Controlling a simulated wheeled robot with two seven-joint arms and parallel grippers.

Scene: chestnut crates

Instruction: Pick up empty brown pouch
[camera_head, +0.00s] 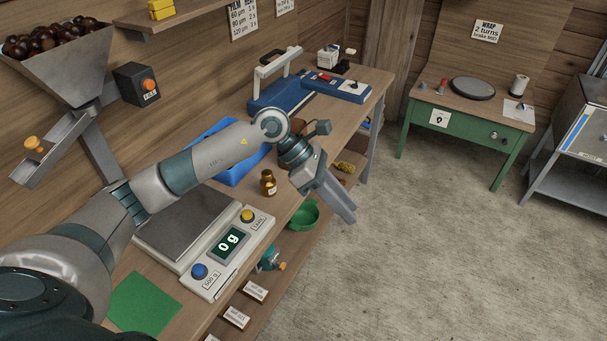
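My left arm reaches in from the left over the workbench. Its gripper (348,216) points down and right, past the bench's front edge, above the green bowl. I cannot tell whether its fingers are open or shut, and nothing clearly shows between them. A small brown thing (298,127) lies on the bench behind my wrist, near the blue sealer. It is partly hidden by my arm, and I cannot tell if it is the empty brown pouch. My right gripper is not in view.
The scale (212,256) reads 0 g. A blue tray (222,128), brown bottle (268,184) and blue sealer (283,93) stand on the bench. A green bowl (305,215) sits below its edge. A green table (465,133) stands at the right. The floor between is clear.

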